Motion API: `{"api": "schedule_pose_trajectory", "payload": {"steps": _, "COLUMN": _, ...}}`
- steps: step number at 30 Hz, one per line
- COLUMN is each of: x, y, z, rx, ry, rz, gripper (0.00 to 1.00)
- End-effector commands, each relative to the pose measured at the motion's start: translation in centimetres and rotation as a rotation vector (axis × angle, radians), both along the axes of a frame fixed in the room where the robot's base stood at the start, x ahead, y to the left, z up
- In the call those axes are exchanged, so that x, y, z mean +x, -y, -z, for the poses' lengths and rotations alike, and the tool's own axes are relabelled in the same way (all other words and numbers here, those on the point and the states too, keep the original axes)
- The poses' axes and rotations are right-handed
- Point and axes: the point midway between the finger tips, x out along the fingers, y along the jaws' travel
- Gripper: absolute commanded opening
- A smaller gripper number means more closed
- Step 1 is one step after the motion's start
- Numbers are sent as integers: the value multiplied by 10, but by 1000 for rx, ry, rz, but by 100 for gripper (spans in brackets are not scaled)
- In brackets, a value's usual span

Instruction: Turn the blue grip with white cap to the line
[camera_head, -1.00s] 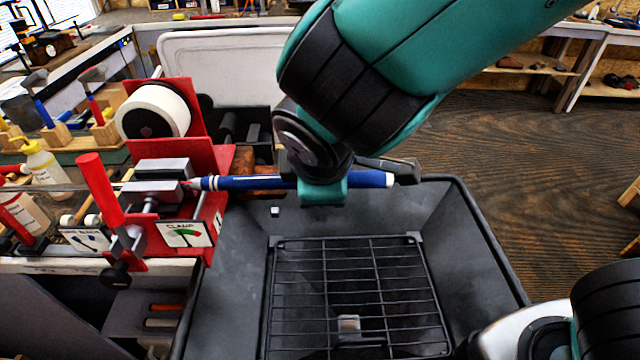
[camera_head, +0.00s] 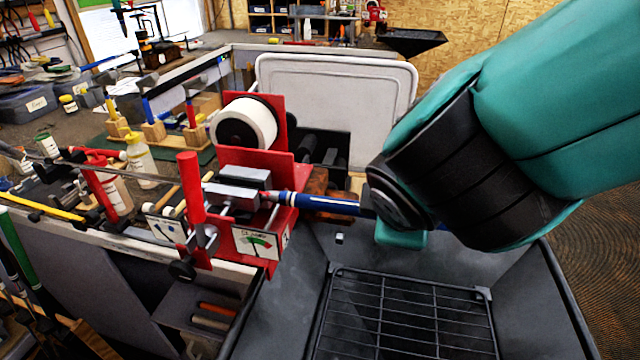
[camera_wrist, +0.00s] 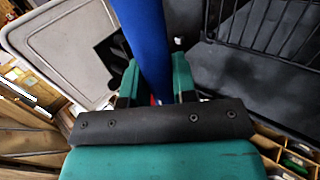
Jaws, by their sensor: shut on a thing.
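The blue grip (camera_head: 320,203) lies roughly level on the shaft, its left end close to the grey clamp jaws (camera_head: 238,187) of the red vise. A pale band shows near that end. The alignment line cannot be made out. The white cap is hidden behind my wrist in the head view and is not visible in the wrist view. My gripper (camera_wrist: 155,85) is shut on the blue grip, which also shows between its teal fingers in the wrist view (camera_wrist: 148,40).
A dark tray (camera_head: 285,290) with a black wire rack (camera_head: 405,310) lies below. A red post (camera_head: 190,188) and a gauge plate (camera_head: 257,243) stand at the vise's front. A white tape roll (camera_head: 245,124) is behind it. Bottles and tools crowd the left bench.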

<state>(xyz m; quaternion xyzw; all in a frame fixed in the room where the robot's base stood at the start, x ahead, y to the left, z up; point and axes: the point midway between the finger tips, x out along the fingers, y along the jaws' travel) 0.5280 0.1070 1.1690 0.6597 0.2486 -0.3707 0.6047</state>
Motion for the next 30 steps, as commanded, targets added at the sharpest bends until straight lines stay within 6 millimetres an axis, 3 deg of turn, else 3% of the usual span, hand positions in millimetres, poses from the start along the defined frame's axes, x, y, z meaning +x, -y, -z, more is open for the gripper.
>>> {"api": "schedule_pose_trajectory", "payload": {"steps": 9, "x": 3, "y": -2, "z": 4, "rx": 11, "ry": 16, "rz": 0, "gripper": 0}}
{"api": "schedule_pose_trajectory", "payload": {"steps": 10, "x": 3, "y": -2, "z": 4, "rx": 11, "ry": 16, "rz": 0, "gripper": 28}}
{"api": "schedule_pose_trajectory", "payload": {"steps": 14, "x": 3, "y": -2, "z": 5, "rx": 10, "ry": 14, "rz": -1, "gripper": 55}}
{"api": "schedule_pose_trajectory", "payload": {"steps": 24, "x": 2, "y": -1, "z": 6, "rx": 8, "ry": -11, "rz": 1, "gripper": 55}}
{"api": "schedule_pose_trajectory", "payload": {"steps": 30, "x": 3, "y": 1, "z": 0, "rx": 35, "ry": -151, "rz": 8, "gripper": 55}}
